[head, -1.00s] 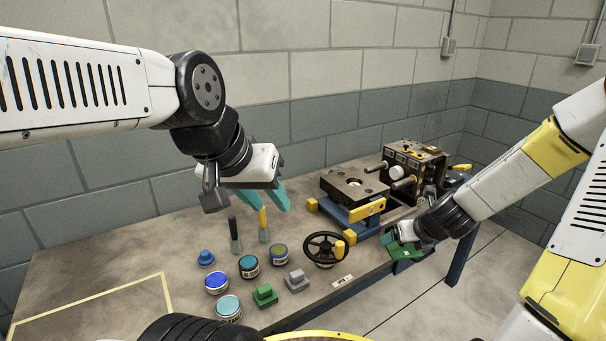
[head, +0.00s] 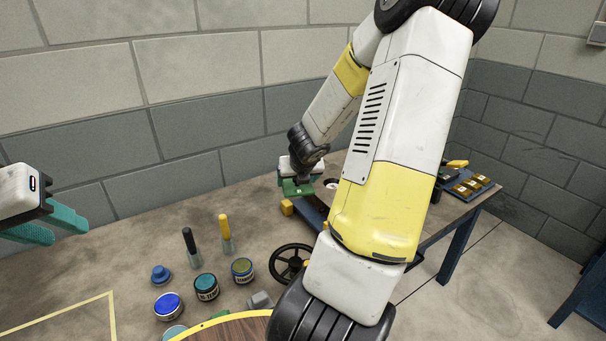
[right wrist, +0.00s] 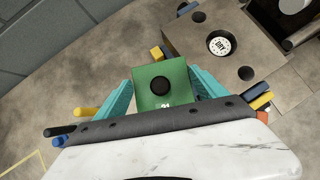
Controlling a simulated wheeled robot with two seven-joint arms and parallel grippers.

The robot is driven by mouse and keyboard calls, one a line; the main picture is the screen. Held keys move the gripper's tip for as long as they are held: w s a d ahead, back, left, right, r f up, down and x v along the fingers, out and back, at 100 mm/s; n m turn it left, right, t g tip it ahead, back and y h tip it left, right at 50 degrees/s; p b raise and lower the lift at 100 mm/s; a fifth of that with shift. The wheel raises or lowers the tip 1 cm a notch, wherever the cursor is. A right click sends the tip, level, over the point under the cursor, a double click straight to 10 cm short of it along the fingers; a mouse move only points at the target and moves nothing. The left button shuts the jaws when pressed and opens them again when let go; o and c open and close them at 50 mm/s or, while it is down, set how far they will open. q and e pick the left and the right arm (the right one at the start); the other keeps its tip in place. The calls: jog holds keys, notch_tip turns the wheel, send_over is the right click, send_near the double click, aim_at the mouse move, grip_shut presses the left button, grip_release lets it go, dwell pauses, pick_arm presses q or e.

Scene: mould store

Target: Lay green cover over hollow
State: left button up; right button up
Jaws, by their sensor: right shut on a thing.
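The green cover (right wrist: 150,99), with a round black knob, is gripped between the teal fingers of my right gripper (right wrist: 161,88). In the head view the cover (head: 294,188) is near the left side of the mould block. The block (right wrist: 190,40) has a round hollow with a white lettered disc (right wrist: 220,44) in it. The cover is beside the hollow, not over it; its exact height is unclear. My right arm hides much of the block in the head view. My left gripper (head: 45,228) is at the left edge, its fingers apart and empty.
Several paint tins, including a blue one (head: 168,305), stand on the table with a black-handled brush (head: 190,243) and a yellow-handled brush (head: 225,233). A black handwheel (head: 291,262) lies nearer the block. A tray of yellow pieces (head: 469,186) sits at the far right.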

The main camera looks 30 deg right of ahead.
jog(key=w+d, duration=0.1)
jog(key=d, duration=0.4)
jog(key=w+d+f, duration=0.1)
jog(key=w+d, duration=0.1)
jog(key=d, duration=0.3)
jog(key=w+d, duration=0.1)
jog(key=d, duration=0.4)
jog(key=shift+w+d+f, duration=0.15)
jog(key=shift+w+d, duration=0.05)
jog(key=shift+d, duration=0.2)
jog(key=shift+s+d+f, duration=0.1)
jog(key=shift+f, duration=1.65)
